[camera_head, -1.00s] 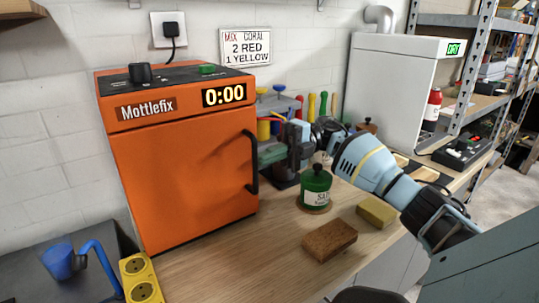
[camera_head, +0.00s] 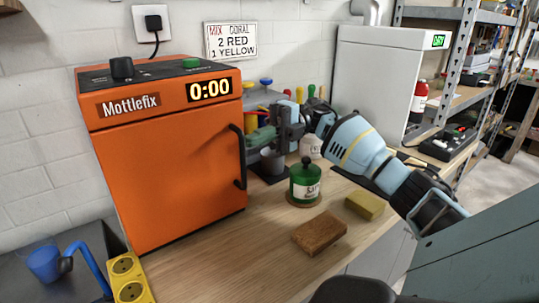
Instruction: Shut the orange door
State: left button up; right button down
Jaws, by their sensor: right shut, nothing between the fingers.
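The orange door (camera_head: 172,170) is the front of the orange Mottlefix cabinet at the left. It looks flush with the cabinet, and I see no gap along its edges. Its black upright bar handle (camera_head: 239,157) is on the right side. My right gripper (camera_head: 279,136) is just right of the handle, at about the height of its upper part. It is shut and holds nothing. It overlaps the green and grey vise behind it, so its fingertips are hard to make out. I cannot tell whether it touches the door. My left gripper is out of view.
A green lidded jar (camera_head: 305,184), a brown sponge block (camera_head: 319,235) and a yellow block (camera_head: 365,206) stand on the wooden bench below my right arm.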

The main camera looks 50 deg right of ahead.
jog(key=s+a+r+b, duration=0.1)
jog(key=s+a+r, duration=0.1)
jog(key=s+a, duration=0.8)
jog(key=shift+s+a+r+b, duration=0.15)
jog(key=shift+s+a+b, duration=0.25)
jog(key=shift+s, duration=0.45)
